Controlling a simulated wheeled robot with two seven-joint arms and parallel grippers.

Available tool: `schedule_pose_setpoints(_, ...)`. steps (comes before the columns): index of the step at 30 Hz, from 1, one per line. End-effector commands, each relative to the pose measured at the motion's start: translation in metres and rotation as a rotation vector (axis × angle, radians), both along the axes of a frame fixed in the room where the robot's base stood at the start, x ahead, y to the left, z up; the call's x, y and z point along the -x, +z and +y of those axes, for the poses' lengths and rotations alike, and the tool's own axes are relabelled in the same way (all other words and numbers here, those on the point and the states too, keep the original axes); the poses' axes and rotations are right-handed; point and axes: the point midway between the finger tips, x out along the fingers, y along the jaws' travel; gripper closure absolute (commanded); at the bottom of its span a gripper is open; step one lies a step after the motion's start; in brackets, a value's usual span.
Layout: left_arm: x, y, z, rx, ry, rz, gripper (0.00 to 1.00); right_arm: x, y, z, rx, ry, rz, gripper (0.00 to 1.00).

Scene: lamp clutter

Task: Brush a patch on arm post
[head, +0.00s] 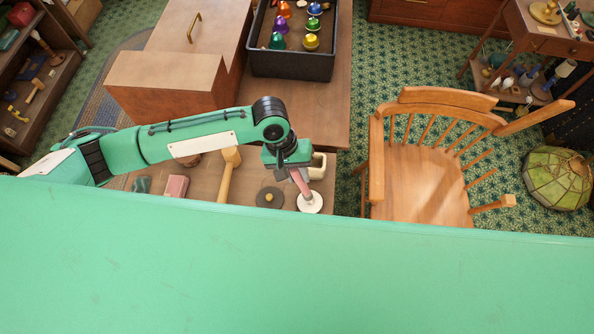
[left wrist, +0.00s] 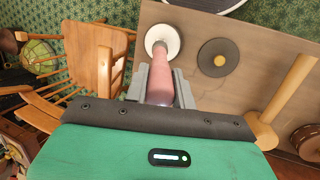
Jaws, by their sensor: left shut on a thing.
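My left gripper (head: 298,172) is shut on a pink-handled tool (head: 302,187) and points down over the bench top. In the left wrist view the pink handle (left wrist: 160,84) sits between the two grey fingers. Its narrow dark far end meets a round white disc (left wrist: 168,34); I cannot tell if the disc is part of the tool or lies under it. The wooden armchair (head: 425,180), with its arms and spindle posts, stands to the right of the bench, apart from the gripper. No patch can be made out on its posts. My right gripper is not in view.
A wooden mallet (head: 229,172), a dark disc (head: 269,198) and a reddish block (head: 175,187) lie on the bench. A black tray (head: 290,65) of coloured bells stands behind. A green glass lampshade (head: 557,178) is on the floor at the right.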

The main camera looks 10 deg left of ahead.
Motion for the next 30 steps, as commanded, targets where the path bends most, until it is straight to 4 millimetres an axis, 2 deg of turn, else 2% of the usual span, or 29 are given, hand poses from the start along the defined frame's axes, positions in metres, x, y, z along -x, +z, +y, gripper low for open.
schedule_pose_setpoints(30,0.0011,-0.0024,0.0007,-0.003,0.0,0.002,1.0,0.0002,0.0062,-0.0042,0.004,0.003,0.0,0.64)
